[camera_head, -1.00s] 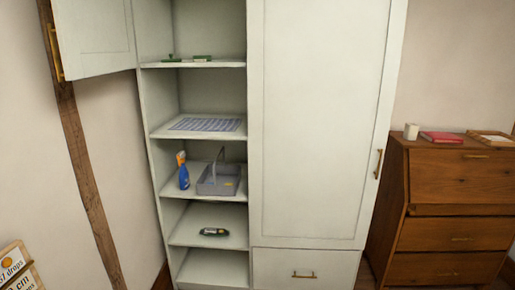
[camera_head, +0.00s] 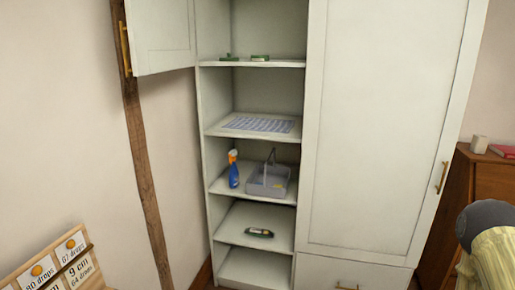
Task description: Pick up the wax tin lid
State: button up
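I cannot make out the wax tin lid for sure. On the upper shelf of the open wardrobe lie two small green things: a flat green one (camera_head: 260,57) and, to its left, a smaller green one with an upright part (camera_head: 229,58). They are too small to tell what they are. A dark, low item with green on it (camera_head: 258,232) lies on a lower shelf. My gripper is not in view.
The wardrobe's left door (camera_head: 159,35) stands open. A patterned mat (camera_head: 259,124), a blue spray bottle (camera_head: 233,170) and a grey caddy (camera_head: 267,182) sit on middle shelves. A wooden card rack (camera_head: 72,250) is at lower left, a brown bureau (camera_head: 487,185) at right.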

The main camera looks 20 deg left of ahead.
aim_at(229, 59)
jog(key=u, duration=0.2)
jog(key=i, duration=1)
